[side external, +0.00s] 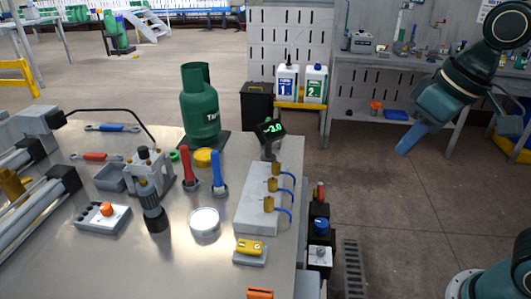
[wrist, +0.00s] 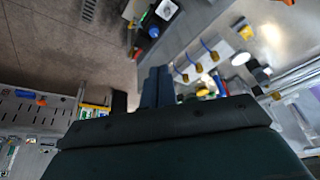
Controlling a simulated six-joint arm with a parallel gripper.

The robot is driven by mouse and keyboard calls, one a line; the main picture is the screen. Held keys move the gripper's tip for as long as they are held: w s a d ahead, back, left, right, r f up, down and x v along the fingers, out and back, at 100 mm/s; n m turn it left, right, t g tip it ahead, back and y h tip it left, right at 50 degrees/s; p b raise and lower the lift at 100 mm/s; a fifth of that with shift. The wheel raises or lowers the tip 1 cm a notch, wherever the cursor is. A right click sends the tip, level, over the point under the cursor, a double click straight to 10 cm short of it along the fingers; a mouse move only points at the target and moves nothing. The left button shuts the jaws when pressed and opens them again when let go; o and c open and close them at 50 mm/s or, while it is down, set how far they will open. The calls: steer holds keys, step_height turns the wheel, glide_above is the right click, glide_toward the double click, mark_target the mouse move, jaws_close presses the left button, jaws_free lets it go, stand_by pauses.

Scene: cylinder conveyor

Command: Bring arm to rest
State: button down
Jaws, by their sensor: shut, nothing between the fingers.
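My gripper (side external: 404,145) is at the right in the side view, its blue fingers pointing down and left. It hangs in open air to the right of the metal worktable (side external: 180,260), clear of everything on it. In the wrist view the two blue fingers (wrist: 157,72) lie together with nothing between them. A green gas cylinder (side external: 200,112) stands upright on a dark plate at the table's back edge, away from my gripper.
A pale block with brass fittings and blue hoses (side external: 253,212) lies along the table's right side. A control box with a red-orange knob (side external: 101,216) is at left. A back bench (side external: 400,65) stands behind my arm. The floor (side external: 400,225) between is largely clear.

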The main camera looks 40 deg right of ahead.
steer(key=s+d+f+t, duration=0.1)
steer(key=s+d+f, duration=0.1)
steer(key=s+d, duration=0.2)
steer(key=shift+s+d+f+m+h, duration=0.2)
steer(key=shift+s+m+h, duration=0.2)
steer(key=shift+s, duration=0.9)
steer(key=shift+w, duration=0.1)
steer(key=w+a+r+m+g, duration=0.1)
steer(key=w+a+r+m, duration=0.25)
steer(key=w+a, duration=0.35)
steer(key=m+g, duration=0.4)
steer(key=m, duration=0.2)
glide_above(244, 245)
step_height(244, 245, down, 2)
steer(key=shift+s+f+n, duration=0.1)
steer(key=shift+f+n, duration=0.15)
steer(key=shift+f, duration=0.15)
step_height(244, 245, down, 14)
steer(key=shift+r, duration=0.1)
